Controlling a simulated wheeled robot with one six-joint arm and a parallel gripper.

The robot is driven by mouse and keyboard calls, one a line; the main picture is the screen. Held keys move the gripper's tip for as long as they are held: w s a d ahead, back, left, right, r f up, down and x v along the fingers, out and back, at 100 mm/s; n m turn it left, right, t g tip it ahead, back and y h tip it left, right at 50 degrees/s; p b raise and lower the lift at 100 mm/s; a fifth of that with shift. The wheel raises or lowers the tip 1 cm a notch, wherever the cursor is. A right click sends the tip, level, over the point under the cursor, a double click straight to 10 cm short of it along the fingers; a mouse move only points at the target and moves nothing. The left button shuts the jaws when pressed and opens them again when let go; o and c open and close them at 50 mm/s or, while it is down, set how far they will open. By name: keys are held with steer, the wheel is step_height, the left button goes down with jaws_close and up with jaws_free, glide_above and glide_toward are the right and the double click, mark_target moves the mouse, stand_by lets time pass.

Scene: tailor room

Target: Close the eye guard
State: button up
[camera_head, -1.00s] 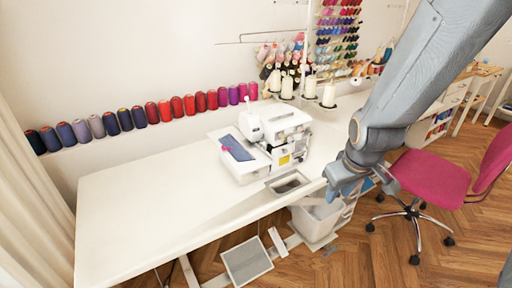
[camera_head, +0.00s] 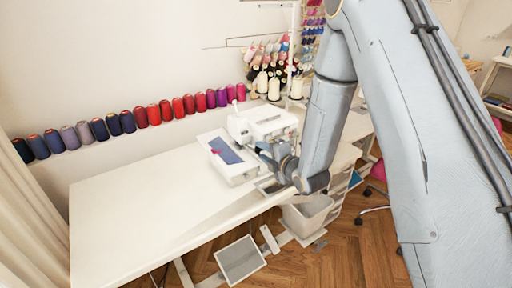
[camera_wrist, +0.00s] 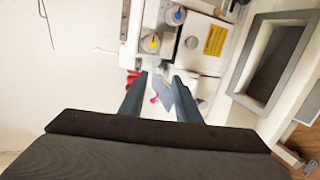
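The white sewing machine (camera_head: 262,122) stands on the white table, with a blue-grey cloth (camera_head: 225,150) on its left side. My gripper (camera_head: 272,155) is at the machine's front right side in the head view and hides part of it. In the wrist view the machine (camera_wrist: 190,45) fills the top middle, and the two dark fingers of my gripper (camera_wrist: 160,82) stand apart, pointing at the needle area. The cloth (camera_wrist: 165,95) and a pink spot show between and beyond the fingers. I cannot clearly make out the eye guard or its position.
A grey-rimmed opening (camera_wrist: 252,85) in the table lies right of the machine in the wrist view. Thread spools (camera_head: 150,115) line the wall. The left of the white table (camera_head: 130,205) is clear. A white bin (camera_head: 308,212) is below the table edge.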

mark_target(253, 146)
steer(key=shift+p+x, duration=0.7)
steer(key=shift+x, duration=1.85)
steer(key=shift+s+f, duration=0.1)
steer(key=shift+f, duration=0.05)
jaws_close()
